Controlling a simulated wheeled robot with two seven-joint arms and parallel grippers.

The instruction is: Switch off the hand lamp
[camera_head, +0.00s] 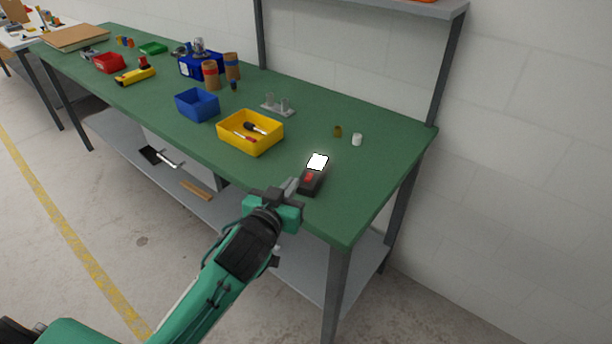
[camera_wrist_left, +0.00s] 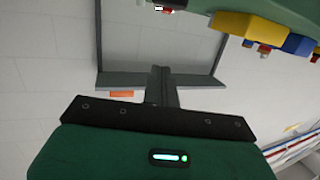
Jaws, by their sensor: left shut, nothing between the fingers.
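The hand lamp (camera_head: 313,184) lies on the green bench near its front right corner. It has a dark body, a red switch (camera_head: 310,176) and a bright white, lit panel (camera_head: 318,162). My left gripper (camera_head: 293,185) is shut and empty, with its fingertips close to the left side of the lamp's body. I cannot tell whether they touch it. In the left wrist view the shut fingers (camera_wrist_left: 162,72) point toward the top, where a small white and red thing at the edge may be part of the lamp. My right gripper is out of view.
On the green bench (camera_head: 380,170), a yellow bin (camera_head: 263,148) with tools stands left of the lamp. A blue bin (camera_head: 197,105) is further left. A shelf post (camera_head: 449,70) rises at the back right corner.

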